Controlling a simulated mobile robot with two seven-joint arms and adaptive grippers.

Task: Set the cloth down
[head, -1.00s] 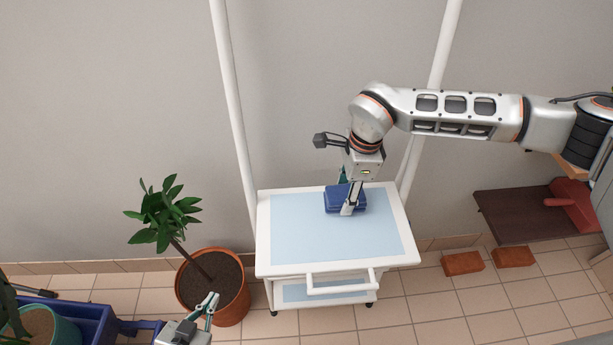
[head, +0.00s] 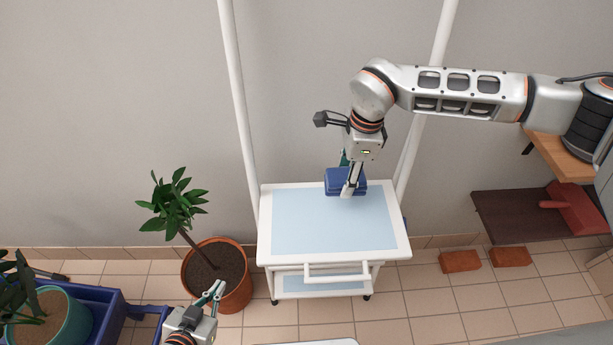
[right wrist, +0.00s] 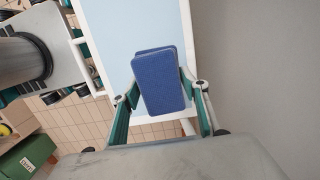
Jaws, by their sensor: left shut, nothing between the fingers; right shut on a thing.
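The cloth (head: 333,187) is a folded dark blue block at the back of the white cart's (head: 280,256) light blue top. It also shows in the right wrist view (right wrist: 160,85) between the two fingers. My right gripper (head: 350,190) reaches down from above and is shut on the cloth. I cannot tell from these views whether the cloth touches the cart top. My left gripper (head: 218,290) is shut and empty at the bottom, in front of the potted plant.
A potted plant (head: 215,275) stands left of the cart. A blue wagon (head: 100,325) with a green pot (head: 68,330) is at the lower left. Bricks (head: 460,261) and a dark shelf (head: 510,220) with a red thing are at the right. The cart top's front is clear.

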